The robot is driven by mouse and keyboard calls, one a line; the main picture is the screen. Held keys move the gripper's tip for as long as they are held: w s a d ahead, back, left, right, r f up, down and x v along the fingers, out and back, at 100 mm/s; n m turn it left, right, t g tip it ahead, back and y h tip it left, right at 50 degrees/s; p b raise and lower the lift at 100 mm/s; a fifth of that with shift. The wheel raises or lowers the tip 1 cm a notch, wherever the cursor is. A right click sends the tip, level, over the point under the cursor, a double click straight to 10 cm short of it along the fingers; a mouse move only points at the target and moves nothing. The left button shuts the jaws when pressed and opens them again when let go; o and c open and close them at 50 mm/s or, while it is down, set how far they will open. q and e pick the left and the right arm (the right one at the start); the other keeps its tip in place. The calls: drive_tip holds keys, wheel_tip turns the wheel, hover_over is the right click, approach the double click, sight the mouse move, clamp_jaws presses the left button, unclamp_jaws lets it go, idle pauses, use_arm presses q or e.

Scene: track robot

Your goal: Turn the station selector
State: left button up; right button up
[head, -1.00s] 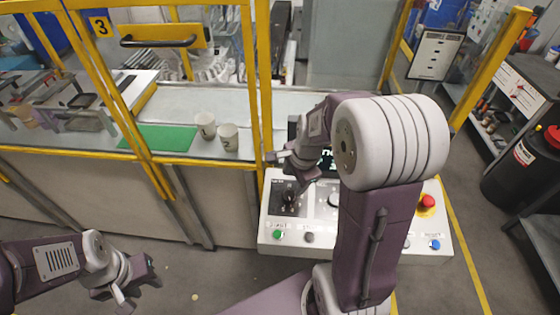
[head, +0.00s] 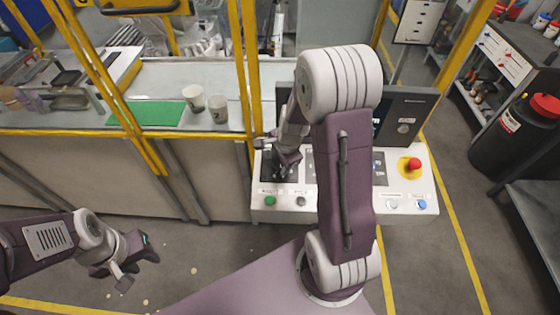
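The control console (head: 405,207) is a pale box with a dark switch panel (head: 268,168) on its left part. A dark knob, probably the station selector, is on this panel; it is partly hidden behind my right gripper, and its pointing direction cannot be read. My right gripper (head: 276,151) is over the dark panel with its fingers apart and nothing seen between them. I cannot tell whether it touches the knob. My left gripper (head: 136,264) is open and empty over the floor at the lower left, away from the console.
A green button (head: 270,201), a blue button (head: 422,204) and a red emergency stop (head: 413,164) are on the console. My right arm hides its middle. Yellow fence posts (head: 246,70) stand left of it.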

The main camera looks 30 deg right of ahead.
drive_tip(key=shift+w+d, duration=0.1)
drive_tip(key=shift+w, duration=0.05)
clamp_jaws()
